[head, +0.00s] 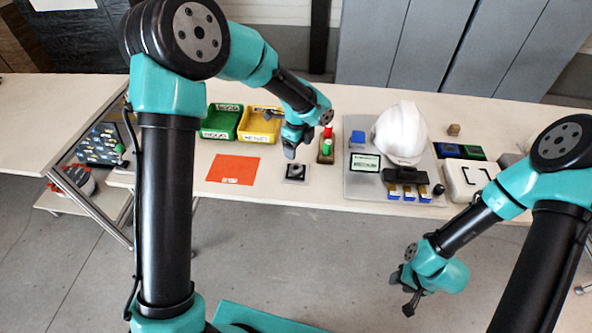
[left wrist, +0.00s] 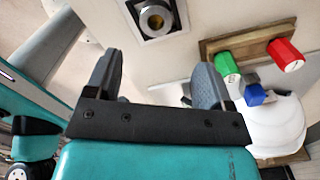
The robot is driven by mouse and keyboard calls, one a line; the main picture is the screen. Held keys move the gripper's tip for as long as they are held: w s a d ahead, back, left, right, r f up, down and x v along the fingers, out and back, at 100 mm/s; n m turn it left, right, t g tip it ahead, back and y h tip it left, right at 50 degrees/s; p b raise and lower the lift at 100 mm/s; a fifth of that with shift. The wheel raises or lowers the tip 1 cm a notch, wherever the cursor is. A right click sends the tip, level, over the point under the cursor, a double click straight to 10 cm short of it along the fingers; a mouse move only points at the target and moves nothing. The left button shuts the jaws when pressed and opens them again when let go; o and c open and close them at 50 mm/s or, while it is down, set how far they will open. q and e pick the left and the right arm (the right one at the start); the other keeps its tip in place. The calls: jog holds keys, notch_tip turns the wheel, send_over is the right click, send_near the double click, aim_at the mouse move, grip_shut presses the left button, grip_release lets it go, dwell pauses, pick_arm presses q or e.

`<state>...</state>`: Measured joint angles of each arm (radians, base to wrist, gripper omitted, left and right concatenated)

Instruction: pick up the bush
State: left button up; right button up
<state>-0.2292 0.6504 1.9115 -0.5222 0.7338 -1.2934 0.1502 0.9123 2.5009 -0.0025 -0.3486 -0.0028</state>
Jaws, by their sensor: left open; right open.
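The bush appears as a metal ring with a brass-coloured middle (left wrist: 155,19) in the left wrist view. It sits in a dark square pad with a light border (head: 296,172) on the table, seen small in the head view. My left gripper (head: 290,153) is above the table, close to the pad and on its far side in the head view. In the left wrist view its two fingers (left wrist: 156,80) are spread with nothing between them, and the bush lies beyond the tips. My right gripper (head: 408,300) is open and empty, low in front of the table.
A wooden block with red and green cylinders (head: 326,146) stands right of the pad. A white helmet shell (head: 400,132) is on a grey plate further right. An orange sheet (head: 233,169) lies left, before green (head: 221,120) and yellow (head: 259,125) bins.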

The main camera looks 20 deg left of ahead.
aim_at(297, 166)
pick_arm(q)
jog(key=shift+f, duration=2)
jog(key=shift+f, duration=0.1)
jog(key=shift+s+f, duration=0.15)
jog(key=shift+f, duration=1.15)
jog(key=shift+s+f, duration=0.15)
jog(key=shift+f, duration=1.1)
jog(key=c, duration=1.1)
jog(key=shift+o, duration=0.2)
jog(key=shift+r, duration=0.1)
